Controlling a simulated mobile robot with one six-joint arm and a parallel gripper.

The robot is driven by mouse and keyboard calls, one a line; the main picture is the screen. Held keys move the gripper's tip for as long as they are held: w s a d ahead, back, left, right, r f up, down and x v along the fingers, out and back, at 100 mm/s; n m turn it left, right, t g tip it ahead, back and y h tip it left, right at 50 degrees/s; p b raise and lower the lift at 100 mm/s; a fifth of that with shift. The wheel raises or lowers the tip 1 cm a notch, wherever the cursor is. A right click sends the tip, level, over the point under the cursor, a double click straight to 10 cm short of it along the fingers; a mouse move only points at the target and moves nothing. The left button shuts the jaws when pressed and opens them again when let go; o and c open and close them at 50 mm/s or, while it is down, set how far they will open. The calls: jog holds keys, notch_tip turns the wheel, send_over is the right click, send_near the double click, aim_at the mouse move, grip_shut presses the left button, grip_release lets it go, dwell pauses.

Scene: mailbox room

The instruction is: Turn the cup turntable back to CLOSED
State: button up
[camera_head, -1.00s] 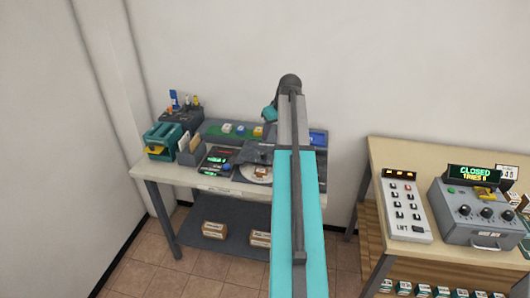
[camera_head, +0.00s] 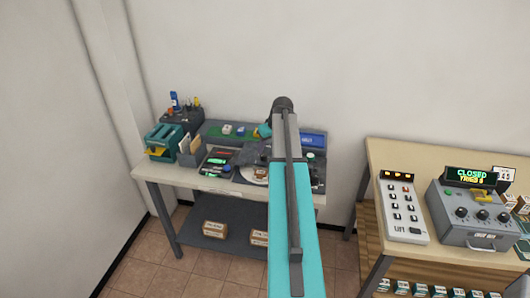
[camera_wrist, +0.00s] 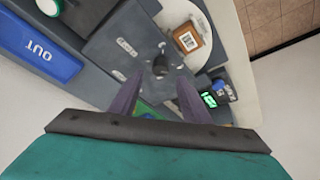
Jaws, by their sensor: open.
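The turntable's pale round disc (camera_wrist: 208,18) shows at the top of the wrist view, partly under a grey plate (camera_wrist: 108,45). A small brown box with a white label (camera_wrist: 187,38) sits on the disc. A dark knob (camera_wrist: 160,67) stands on the plate between small white labels too blurred to read. My gripper (camera_wrist: 158,84) is open and empty, its two fingers pointing toward the knob, one on each side of it in the picture. Whether they touch it, I cannot tell. In the head view the disc (camera_head: 255,174) is partly hidden by my arm.
A blue OUT tray (camera_wrist: 40,45) lies left of the plate in the wrist view. In the head view, a keypad box (camera_head: 403,208) and a dial box reading CLOSED (camera_head: 470,173) stand on the right table.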

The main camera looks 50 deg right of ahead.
aim_at(264, 155)
jog(key=shift+p+x, duration=0.7)
jog(key=shift+x, duration=1.95)
grip_shut()
